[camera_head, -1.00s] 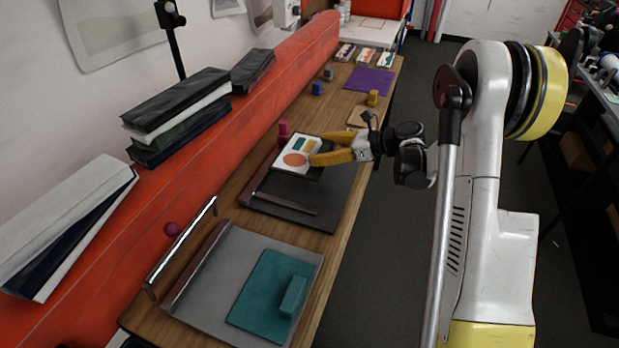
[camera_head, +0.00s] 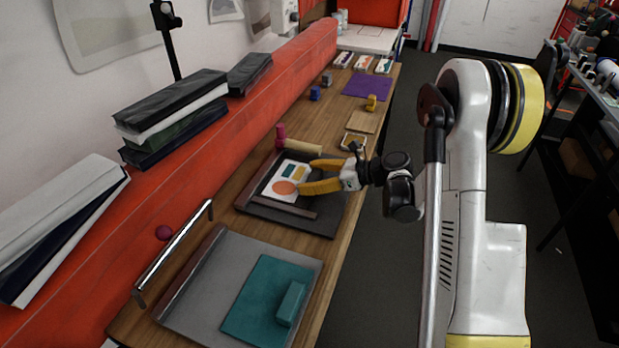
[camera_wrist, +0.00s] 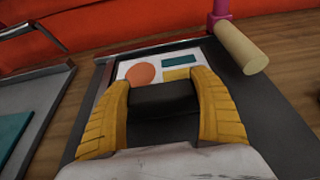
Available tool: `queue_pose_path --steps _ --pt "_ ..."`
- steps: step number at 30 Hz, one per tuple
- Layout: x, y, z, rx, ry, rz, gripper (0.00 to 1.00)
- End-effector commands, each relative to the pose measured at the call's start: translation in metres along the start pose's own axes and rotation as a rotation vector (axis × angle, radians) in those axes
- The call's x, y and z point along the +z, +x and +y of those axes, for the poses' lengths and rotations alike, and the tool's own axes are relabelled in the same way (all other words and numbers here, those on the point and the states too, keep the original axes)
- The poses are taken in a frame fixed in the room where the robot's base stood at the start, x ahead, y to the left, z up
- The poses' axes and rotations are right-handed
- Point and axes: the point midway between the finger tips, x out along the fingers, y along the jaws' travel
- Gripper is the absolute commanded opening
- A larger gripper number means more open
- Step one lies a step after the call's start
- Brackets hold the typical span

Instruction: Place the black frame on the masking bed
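The black frame shows as a black block (camera_wrist: 162,97) in the wrist view, with a white printed sheet with orange, teal and yellow shapes (camera_head: 285,186) just beyond it. My gripper (camera_head: 320,176) has its yellow fingers on both sides of this block, seemingly shut on it. The fingers hide most of the frame in the head view. The masking bed seems to be the dark grey tray with raised rails (camera_head: 322,222); it also shows in the wrist view (camera_wrist: 275,125). The frame and sheet are over the bed's far left part; I cannot tell whether they touch it.
A pink post with a tan roller (camera_head: 303,147) stands at the bed's far edge. A light grey tray (camera_head: 205,290) with a teal sheet and block (camera_head: 290,303) lies nearer. A tan plate (camera_head: 362,122) and purple sheet (camera_head: 367,87) lie beyond. An orange-red ledge borders the left.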

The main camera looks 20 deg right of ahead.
Motion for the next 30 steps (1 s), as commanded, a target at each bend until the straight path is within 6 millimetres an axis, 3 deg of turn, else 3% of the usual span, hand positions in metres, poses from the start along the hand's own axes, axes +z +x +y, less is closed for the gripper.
queue_pose_path --steps 1,2,3,14,30 --pt "-0.001 0.0 0.0 0.0 0.0 0.0 0.85" --pt "-0.001 0.0 0.0 0.0 0.0 0.0 0.95" --pt "0.0 0.0 0.0 0.0 0.0 0.0 0.97" --pt "0.005 -0.002 0.0 0.0 0.0 0.0 0.97" --pt "0.004 -0.108 -0.001 -0.002 0.002 0.0 0.97"
